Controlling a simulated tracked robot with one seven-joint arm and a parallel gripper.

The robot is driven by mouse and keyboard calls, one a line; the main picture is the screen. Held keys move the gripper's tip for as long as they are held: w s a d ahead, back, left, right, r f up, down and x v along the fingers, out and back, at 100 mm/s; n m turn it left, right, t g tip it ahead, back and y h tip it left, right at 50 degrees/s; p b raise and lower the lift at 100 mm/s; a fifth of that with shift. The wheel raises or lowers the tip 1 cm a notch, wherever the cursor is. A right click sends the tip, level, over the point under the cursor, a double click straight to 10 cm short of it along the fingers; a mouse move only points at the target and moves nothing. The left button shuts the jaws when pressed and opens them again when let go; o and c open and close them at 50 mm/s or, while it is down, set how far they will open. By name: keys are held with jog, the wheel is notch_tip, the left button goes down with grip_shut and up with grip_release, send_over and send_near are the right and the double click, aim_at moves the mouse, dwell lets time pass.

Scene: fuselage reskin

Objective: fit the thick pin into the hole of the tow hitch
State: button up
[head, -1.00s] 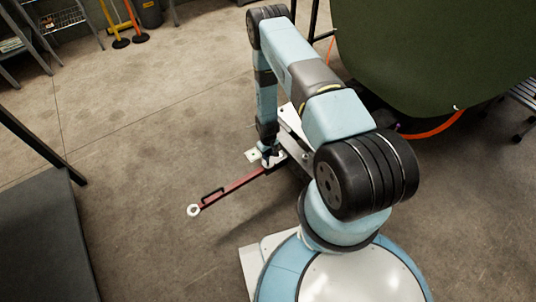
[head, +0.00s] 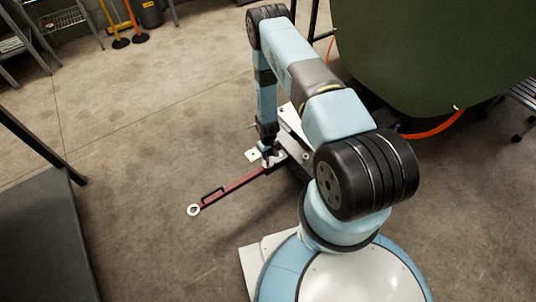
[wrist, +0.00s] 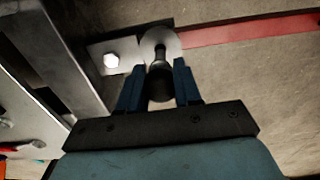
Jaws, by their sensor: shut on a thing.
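My gripper (wrist: 158,84) is shut on the thick pin (wrist: 160,87), a dark pin held between its two blue fingers. The pin's narrower end overlaps the pale ring of the red tow bar (wrist: 245,29) in the wrist view. I cannot tell whether its tip is in the hole or just above it. The tow hitch (wrist: 101,53) shows as a pale metal plate with a bolt head beside the ring; the hole itself is hidden. In the head view my gripper (head: 267,149) is low at the hitch, and the pin is too small to make out.
The red tow bar (head: 232,185) runs down-left across the floor to a white ring end (head: 193,210). A large dark green body (head: 430,50) stands at upper right, with an orange hose (head: 435,131) below it. A dark platform (head: 40,235) is at left. The floor between is clear.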

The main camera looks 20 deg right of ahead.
jog(key=shift+f, duration=2.85)
dwell(0.6)
jog(key=o, duration=1.1)
jog(key=shift+o, duration=0.2)
jog(key=shift+r, duration=2.5)
